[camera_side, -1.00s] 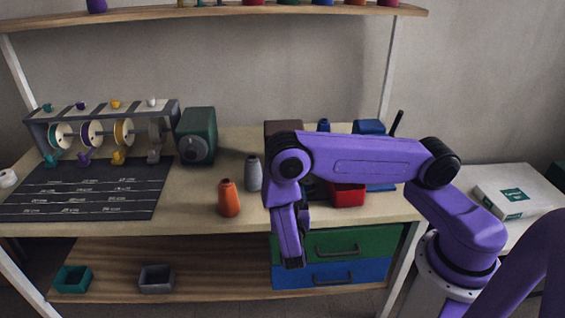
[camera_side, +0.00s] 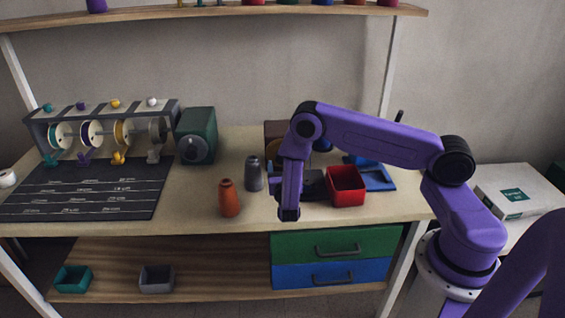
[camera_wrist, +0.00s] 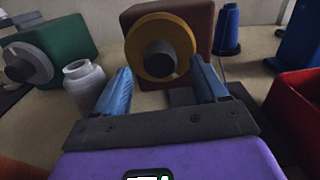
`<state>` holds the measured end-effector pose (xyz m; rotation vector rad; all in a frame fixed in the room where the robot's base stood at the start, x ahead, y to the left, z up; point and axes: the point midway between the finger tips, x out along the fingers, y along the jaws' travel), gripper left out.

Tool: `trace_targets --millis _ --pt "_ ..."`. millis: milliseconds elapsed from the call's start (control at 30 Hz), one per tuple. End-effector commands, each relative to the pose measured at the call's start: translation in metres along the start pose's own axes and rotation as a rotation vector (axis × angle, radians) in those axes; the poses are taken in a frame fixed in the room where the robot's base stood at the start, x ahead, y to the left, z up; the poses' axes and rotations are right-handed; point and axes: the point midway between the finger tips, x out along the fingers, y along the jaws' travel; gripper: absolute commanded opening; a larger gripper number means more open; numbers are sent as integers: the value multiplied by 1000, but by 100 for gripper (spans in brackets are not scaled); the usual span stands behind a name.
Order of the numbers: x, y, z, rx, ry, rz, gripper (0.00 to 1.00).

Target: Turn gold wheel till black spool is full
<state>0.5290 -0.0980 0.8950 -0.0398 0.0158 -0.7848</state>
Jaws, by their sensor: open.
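A gold wheel (camera_wrist: 182,62) with a dark round hub (camera_wrist: 160,58) is on the front of a brown box (camera_wrist: 205,22), ahead in the wrist view. In the side view the brown box (camera_side: 274,132) is partly behind my arm and its wheel is hidden. My gripper (camera_wrist: 160,66) is open and empty; its two blue fingers point toward the wheel, one on each side of it in the picture, apparently short of it. In the side view my gripper (camera_side: 289,213) hangs over the table's front part. I cannot pick out a black spool for certain.
A green box with a grey wheel (camera_side: 194,149) and a grey bottle (camera_side: 253,175) stand left of my gripper. An orange bottle (camera_side: 229,198) is near the front edge. A red bin (camera_side: 346,198) is close on the right. A spool rack (camera_side: 100,112) stands far left.

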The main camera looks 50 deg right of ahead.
Motion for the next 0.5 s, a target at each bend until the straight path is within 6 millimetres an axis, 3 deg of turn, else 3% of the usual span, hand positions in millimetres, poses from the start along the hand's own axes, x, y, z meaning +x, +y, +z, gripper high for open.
trace_targets --millis 200,500 --pt "24 0 0 1 1 -2 72" --pt "29 0 0 -1 1 0 72"
